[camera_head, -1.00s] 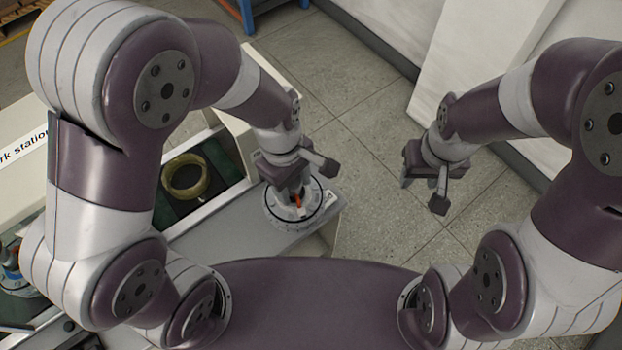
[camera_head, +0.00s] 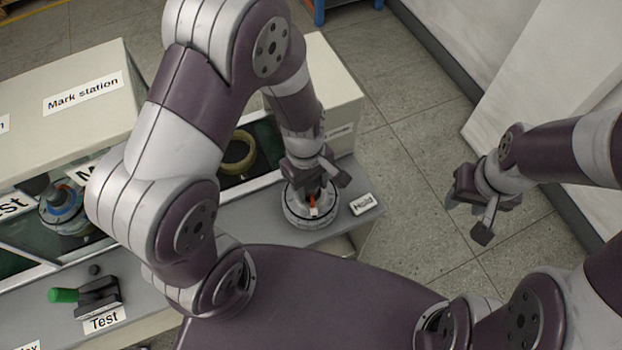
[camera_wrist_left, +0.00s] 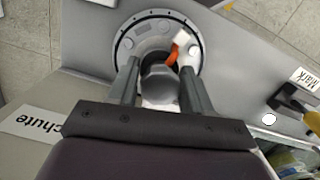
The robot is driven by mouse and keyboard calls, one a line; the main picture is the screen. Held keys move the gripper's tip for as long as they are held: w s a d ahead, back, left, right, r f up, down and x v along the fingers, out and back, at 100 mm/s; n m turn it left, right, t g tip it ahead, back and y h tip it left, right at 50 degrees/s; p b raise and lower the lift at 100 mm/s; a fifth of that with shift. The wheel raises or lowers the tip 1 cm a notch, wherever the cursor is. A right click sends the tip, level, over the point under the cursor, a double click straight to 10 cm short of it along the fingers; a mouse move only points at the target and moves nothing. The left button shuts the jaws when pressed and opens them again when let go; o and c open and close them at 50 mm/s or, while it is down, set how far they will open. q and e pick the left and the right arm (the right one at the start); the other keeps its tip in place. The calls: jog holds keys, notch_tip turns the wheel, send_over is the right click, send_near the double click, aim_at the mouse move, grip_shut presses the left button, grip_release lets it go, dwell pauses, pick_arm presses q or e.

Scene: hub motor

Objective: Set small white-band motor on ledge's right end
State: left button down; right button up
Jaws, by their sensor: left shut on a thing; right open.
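The small motor (camera_head: 300,215) is a grey-white disc with an orange cable and white plug on top. It is at the right end of the grey ledge (camera_head: 262,243), beside the "Hold" label (camera_head: 363,204). My left gripper (camera_head: 313,188) is over it with fingers pointing down. In the left wrist view the motor (camera_wrist_left: 125,47) lies beyond my left gripper (camera_wrist_left: 158,85), whose fingers are shut on its central hub. Whether its underside touches the ledge is hard to tell. My right gripper (camera_head: 472,205) is open and empty, over the floor at the right.
A yellowish ring (camera_head: 238,153) lies in a dark green bay behind the ledge. A blue-banded motor (camera_head: 65,213) stands in a bay at the left. A green-handled lever (camera_head: 85,295) stands by the "Test" label. The "Mark station" housing (camera_head: 50,115) is at back left.

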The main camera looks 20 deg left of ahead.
pick_arm(q)
jog(key=shift+c, duration=2.4)
grip_release()
jog(key=shift+f, duration=0.1)
notch_tip(320, 180, up, 12)
jog(key=a+p, duration=0.1)
jog(key=s+a+m+t+y, duration=0.1)
jog(key=a+m+t, duration=0.1)
jog(key=a+m, duration=0.5)
jog(key=m, duration=0.3)
jog(key=shift+r, duration=0.25)
jog(key=shift+s, duration=0.1)
